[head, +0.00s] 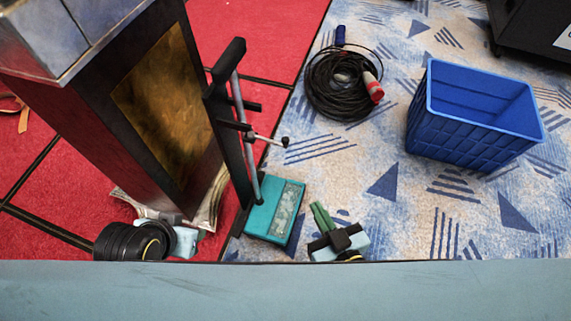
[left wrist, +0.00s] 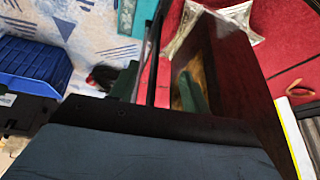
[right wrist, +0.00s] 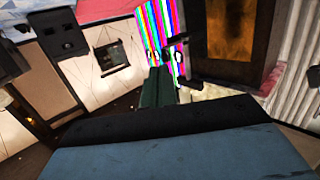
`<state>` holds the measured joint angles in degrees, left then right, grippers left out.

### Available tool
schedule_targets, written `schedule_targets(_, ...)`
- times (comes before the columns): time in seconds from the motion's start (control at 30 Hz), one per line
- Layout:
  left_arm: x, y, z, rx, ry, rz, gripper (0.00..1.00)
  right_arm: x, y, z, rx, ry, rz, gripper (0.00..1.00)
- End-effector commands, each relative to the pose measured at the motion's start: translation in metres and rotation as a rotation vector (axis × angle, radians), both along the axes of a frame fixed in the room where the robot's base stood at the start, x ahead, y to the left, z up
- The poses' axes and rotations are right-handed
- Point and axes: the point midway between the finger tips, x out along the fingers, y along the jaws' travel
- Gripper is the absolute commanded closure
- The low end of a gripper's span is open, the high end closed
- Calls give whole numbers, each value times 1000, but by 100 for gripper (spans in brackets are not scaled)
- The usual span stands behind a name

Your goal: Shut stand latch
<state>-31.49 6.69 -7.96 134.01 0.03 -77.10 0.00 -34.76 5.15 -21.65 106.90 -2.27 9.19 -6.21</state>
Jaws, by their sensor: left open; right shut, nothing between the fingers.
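The stand is a dark upright post (head: 232,135) on a teal base box (head: 262,222) with a pale panel on top. A silver rod runs beside the post, and a thin lever (head: 264,138) with a dark knob sticks out to the right. The post also shows in the left wrist view (left wrist: 153,55). My left gripper (left wrist: 160,88) is open, its green fingers apart on either side of the post's line of sight; whether it touches is unclear. My right gripper (head: 320,214) is shut and empty, right of the base and apart from it.
A tall dark cabinet (head: 95,115) with a golden panel stands left of the stand on red carpet. A coiled black cable (head: 335,85) and a blue crate (head: 470,140) lie on the patterned carpet to the right.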

Motion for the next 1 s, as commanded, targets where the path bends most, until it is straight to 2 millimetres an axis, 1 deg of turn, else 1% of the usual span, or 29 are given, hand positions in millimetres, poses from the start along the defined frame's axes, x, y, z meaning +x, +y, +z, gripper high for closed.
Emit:
schedule_targets(0.1,-4,1,14,-3,-23,1,53,2,3,18,31,-69,-3,100)
schedule_targets(0.23,-7,2,24,-3,-30,1,53,2,4,30,45,-101,-4,100)
schedule_targets(0.63,-5,1,26,-6,-42,0,53,4,4,31,45,-103,-5,100)
schedule_targets(0.77,6,-4,29,-19,-99,-7,53,12,7,30,46,-103,-6,100)
schedule_targets(0.87,19,-9,34,-38,-179,-14,53,22,12,30,46,-104,-6,100)
schedule_targets(1.0,41,-18,47,-71,-317,-27,53,38,18,29,46,-104,-6,100)
